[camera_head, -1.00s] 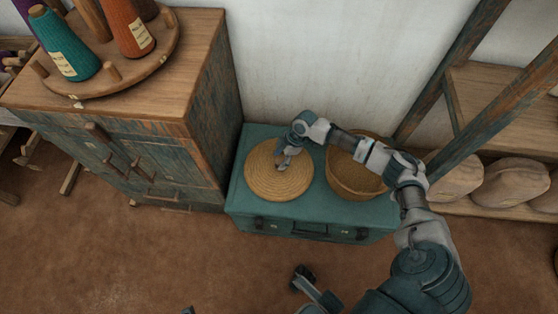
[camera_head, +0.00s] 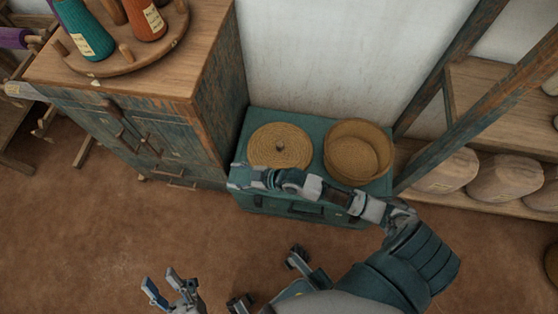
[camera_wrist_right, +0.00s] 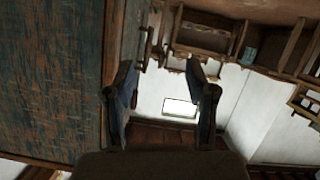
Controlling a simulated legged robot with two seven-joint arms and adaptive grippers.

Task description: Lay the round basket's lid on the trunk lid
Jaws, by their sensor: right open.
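The round woven lid (camera_head: 280,146) lies flat on the left part of the teal trunk lid (camera_head: 318,128), with a small dark knob at its middle. The round basket (camera_head: 357,150) stands open beside it on the right, its inside showing. My right gripper (camera_head: 236,178) is open and empty, off the trunk's left front edge and apart from the lid. Its two spread fingers also show in the right wrist view (camera_wrist_right: 164,92), with nothing between them. My left gripper (camera_head: 162,285) is open and empty over the floor at the bottom.
A wooden cabinet (camera_head: 165,130) with a round rack of yarn cones (camera_head: 140,45) stands close to the trunk's left. A shelf with wrapped bundles (camera_head: 445,172) is on the right, behind slanted posts. The brown floor (camera_head: 90,225) in front is clear.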

